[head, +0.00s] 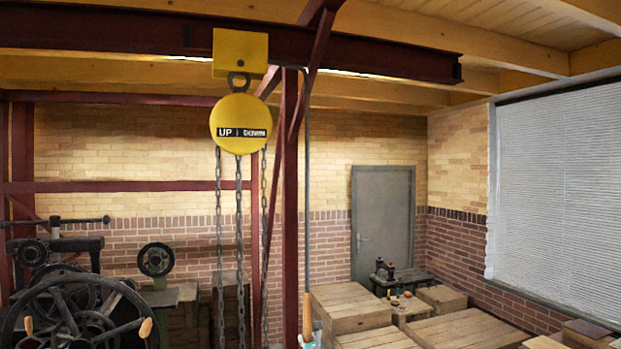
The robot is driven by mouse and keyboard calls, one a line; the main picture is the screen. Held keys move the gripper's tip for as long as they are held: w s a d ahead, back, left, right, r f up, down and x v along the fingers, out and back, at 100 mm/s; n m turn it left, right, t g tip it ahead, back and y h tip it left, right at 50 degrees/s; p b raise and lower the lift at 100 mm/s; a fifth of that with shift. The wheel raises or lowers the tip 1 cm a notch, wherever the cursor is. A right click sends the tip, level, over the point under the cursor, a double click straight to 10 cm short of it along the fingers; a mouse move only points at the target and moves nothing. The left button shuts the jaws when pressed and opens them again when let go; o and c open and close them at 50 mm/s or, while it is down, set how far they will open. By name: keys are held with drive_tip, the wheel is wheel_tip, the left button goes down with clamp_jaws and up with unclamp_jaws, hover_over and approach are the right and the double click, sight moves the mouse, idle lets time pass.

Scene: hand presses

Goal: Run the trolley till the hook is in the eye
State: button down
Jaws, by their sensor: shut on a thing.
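The yellow trolley (240,52) hangs on a dark red overhead beam (400,62). Below it, on a ring, hangs a round yellow chain hoist (240,124) marked "UP". Several chains (240,230) run down from the hoist and out of the bottom of the picture. A thin grey rod (307,190) comes down from beside the trolley to a wooden handle (307,312). My gripper (311,336) shows only in part at the bottom edge and is shut on the handle. The hook and the eye are not in view.
A red post (290,200) with braces stands beside the rod. Presses with handwheels (75,310) stand at the lower left. Wooden crates (350,305) fill the lower right before a grey door (382,225).

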drive_tip(key=shift+a, duration=0.25)
drive_tip(key=shift+s+a, duration=0.2)
drive_tip(key=shift+a, duration=0.2)
idle(0.3)
drive_tip(key=shift+c, duration=0.6)
unclamp_jaws()
drive_tip(key=shift+d, duration=0.1)
drive_tip(key=v, duration=0.9)
